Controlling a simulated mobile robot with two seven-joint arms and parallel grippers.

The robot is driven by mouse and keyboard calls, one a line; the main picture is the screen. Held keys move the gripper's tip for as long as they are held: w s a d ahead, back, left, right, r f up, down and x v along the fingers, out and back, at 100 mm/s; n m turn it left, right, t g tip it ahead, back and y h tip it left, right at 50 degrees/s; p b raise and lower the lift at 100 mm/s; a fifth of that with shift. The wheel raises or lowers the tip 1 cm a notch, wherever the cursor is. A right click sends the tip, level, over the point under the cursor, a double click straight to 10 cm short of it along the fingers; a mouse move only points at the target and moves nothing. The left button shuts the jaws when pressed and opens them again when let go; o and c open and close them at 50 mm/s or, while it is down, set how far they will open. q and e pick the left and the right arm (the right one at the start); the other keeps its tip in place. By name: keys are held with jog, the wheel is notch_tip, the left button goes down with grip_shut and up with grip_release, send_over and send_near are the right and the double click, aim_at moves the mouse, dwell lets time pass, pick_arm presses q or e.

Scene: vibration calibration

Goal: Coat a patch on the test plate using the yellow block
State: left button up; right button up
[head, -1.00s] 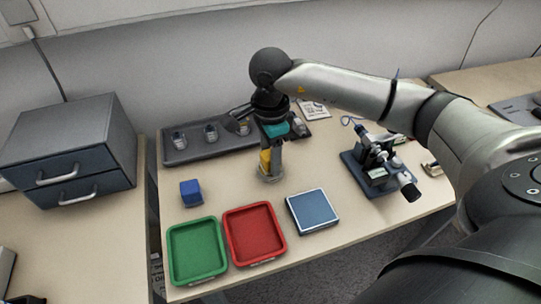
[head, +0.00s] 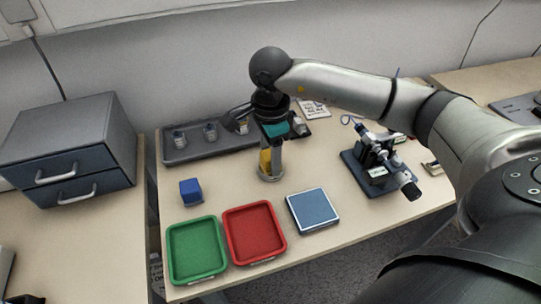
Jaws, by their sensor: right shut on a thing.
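The yellow block (head: 265,161) is between the fingers of my right gripper (head: 271,166), which is shut on it and points down. The fingers partly hide the block. Its lower end is just over or touching a small round grey disc (head: 270,179) on the table; I cannot tell which. A flat square plate (head: 313,209) with a blue-grey top and pale rim lies to the right and nearer the front. I cannot tell which of these two is the test plate. My left gripper is out of view.
A blue cube (head: 190,191) stands left of the gripper. A green tray (head: 196,278) and a red tray (head: 254,261) lie in front. A dark rack (head: 178,155) is behind, and a microscope (head: 372,172) stands right. A drawer unit (head: 70,150) is far left.

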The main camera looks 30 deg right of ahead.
aim_at(267, 155)
dwell(0.3)
jog(key=shift+r+p, duration=2.6)
jog(key=shift+r, duration=0.95)
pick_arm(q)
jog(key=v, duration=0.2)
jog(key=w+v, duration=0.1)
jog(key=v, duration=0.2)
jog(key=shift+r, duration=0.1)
pick_arm(e)
jog(key=shift+a+r+n, duration=0.25)
jog(key=shift+a+n, duration=0.15)
jog(key=shift+n, duration=0.1)
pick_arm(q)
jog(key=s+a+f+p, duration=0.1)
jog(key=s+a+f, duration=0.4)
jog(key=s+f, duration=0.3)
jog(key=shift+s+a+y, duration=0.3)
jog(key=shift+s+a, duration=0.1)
pick_arm(e)
jog(key=s+a+r+n, duration=0.5)
jog(key=a+r+n, duration=0.2)
jog(key=n, duration=1.1)
jog(key=shift+s+a+r+n, duration=0.3)
jog(key=shift+a+r, duration=0.1)
jog(key=shift+r, duration=0.2)
